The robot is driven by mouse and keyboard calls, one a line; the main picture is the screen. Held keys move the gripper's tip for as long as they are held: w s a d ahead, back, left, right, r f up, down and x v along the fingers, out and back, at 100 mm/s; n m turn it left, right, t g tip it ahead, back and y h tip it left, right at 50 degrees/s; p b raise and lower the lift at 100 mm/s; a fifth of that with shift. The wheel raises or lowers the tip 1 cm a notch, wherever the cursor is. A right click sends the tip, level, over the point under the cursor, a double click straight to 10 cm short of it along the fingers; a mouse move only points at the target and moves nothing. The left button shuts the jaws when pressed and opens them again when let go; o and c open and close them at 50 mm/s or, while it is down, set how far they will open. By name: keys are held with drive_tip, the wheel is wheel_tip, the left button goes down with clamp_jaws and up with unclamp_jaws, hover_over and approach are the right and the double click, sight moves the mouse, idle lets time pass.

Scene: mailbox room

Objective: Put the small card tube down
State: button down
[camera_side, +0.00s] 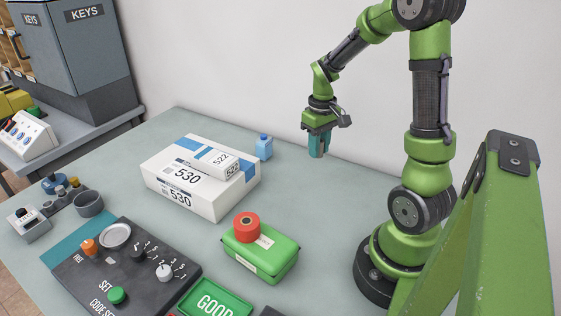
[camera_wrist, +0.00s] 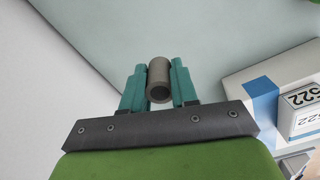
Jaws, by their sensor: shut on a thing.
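My gripper (camera_side: 317,146) is raised above the back part of the table, to the right of the white boxes. In the wrist view its two teal fingers (camera_wrist: 159,82) are shut on the small card tube (camera_wrist: 159,78), a short grey-brown cylinder with an open end facing the camera. In the side view the fingers point down and hide the tube. The tube is held clear of the table (camera_side: 330,200), with bare tabletop and the pale wall beyond it.
A large white box (camera_side: 200,205) marked 530 carries a smaller box (camera_side: 208,158) marked 522. A blue bottle (camera_side: 264,147) stands behind them. The table's right-middle area is clear.

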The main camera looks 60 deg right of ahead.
sight(358, 181)
drive_tip(key=s+d+f+m, duration=0.1)
drive_tip(key=s+d+m, duration=0.6)
drive_tip(key=s, duration=0.3)
drive_tip(key=shift+m, duration=0.7)
drive_tip(key=shift+s+a+f, duration=0.1)
drive_tip(key=shift+f, duration=2)
drive_tip(key=shift+s+f, duration=0.1)
drive_tip(key=shift+f, duration=2)
drive_tip(key=c, duration=0.9)
unclamp_jaws()
drive_tip(key=shift+f, duration=0.15)
drive_tip(key=shift+o, duration=0.2)
